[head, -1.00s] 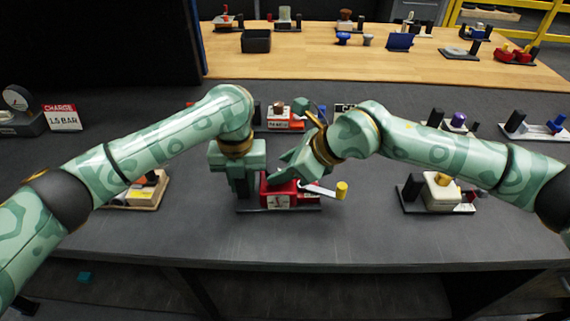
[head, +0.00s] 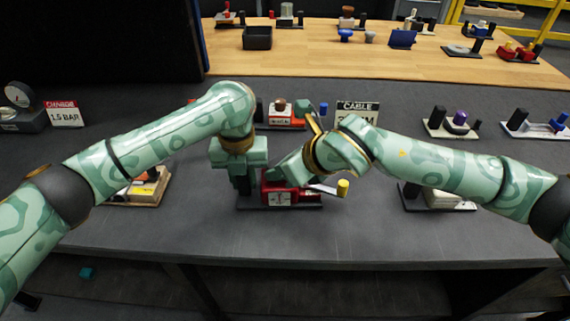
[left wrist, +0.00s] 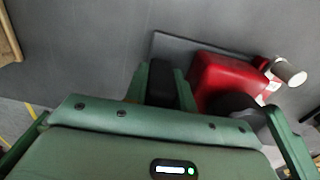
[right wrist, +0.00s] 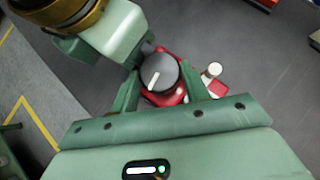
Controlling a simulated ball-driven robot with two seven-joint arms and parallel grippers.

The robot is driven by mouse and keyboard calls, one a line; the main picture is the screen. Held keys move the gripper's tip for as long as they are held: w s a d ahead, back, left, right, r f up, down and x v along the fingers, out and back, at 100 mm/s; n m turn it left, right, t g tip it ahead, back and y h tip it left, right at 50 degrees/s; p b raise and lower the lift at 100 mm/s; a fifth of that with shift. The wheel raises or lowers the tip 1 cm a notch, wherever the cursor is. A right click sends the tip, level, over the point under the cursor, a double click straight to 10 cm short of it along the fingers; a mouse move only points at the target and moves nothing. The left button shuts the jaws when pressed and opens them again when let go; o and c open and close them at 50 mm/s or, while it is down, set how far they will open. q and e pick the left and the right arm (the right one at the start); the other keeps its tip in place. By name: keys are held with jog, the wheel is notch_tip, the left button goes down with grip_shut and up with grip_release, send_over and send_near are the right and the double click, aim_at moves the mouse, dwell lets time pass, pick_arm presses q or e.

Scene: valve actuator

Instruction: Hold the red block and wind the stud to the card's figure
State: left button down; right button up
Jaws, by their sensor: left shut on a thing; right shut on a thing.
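The red block (head: 278,197) stands on a dark base near the table's front. A white face with dark marks is on its front, too small to read. My left gripper (left wrist: 160,85) is shut on a black post beside the red block (left wrist: 222,80). My right gripper (right wrist: 160,88) is shut around a dark round stud (right wrist: 158,74) with a white pointer line, on top of the red block. A CHARGE 1.5 BAR card (head: 62,114) stands far left; a CABLE card (head: 357,112) stands behind, its figure partly hidden.
A gauge (head: 20,96) is beside the CHARGE card. A yellow unit (head: 142,190) is left and a white unit (head: 440,198) right, partly behind my arms. Several fixtures stand behind, and more on the wooden table (head: 310,65). The front strip of the grey table is clear.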

jog(key=shift+s+a, duration=0.1)
jog(key=o, duration=1)
jog(key=shift+r, duration=0.1)
jog(key=v, duration=1.2)
